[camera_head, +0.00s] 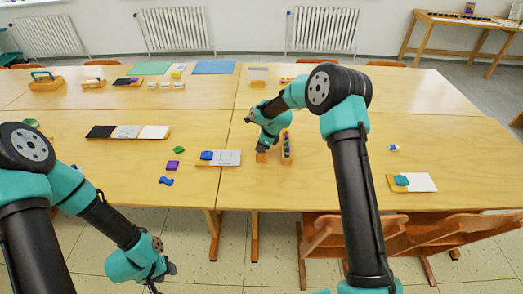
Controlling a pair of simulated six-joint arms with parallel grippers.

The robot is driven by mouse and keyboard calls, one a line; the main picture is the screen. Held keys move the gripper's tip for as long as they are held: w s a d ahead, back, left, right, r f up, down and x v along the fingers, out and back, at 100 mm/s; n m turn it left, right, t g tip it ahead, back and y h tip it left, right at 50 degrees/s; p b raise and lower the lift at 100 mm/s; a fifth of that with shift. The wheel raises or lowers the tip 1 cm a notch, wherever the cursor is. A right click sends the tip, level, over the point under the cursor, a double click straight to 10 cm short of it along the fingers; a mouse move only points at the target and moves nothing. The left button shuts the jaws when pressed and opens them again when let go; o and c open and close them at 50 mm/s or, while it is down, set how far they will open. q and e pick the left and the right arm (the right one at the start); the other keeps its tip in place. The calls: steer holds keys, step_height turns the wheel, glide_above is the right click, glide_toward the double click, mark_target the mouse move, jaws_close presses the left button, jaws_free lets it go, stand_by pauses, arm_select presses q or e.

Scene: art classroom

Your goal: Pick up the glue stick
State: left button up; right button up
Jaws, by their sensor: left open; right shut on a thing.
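My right gripper (265,146) reaches down over the middle of the table, just left of a narrow wooden tray (287,158) with small dark and coloured items in it. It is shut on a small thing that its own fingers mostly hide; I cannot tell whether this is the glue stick. A small white and blue piece (393,147) lies alone on the right of the table; it is too small to name surely. My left gripper (155,287) is open and hangs low in front of the table's near edge, over the floor.
A tray with a blue block and white card (228,158) lies left of my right gripper. Purple (175,165) and blue (166,181) pieces lie further left. A tray with a green block and white card (420,183) is at right. Chairs (345,235) stand at the near edge.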

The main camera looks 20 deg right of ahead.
steer(key=shift+c, duration=1.2)
steer(key=shift+r, duration=0.1)
step_height(320, 180, up, 10)
steer(key=shift+f, duration=0.1)
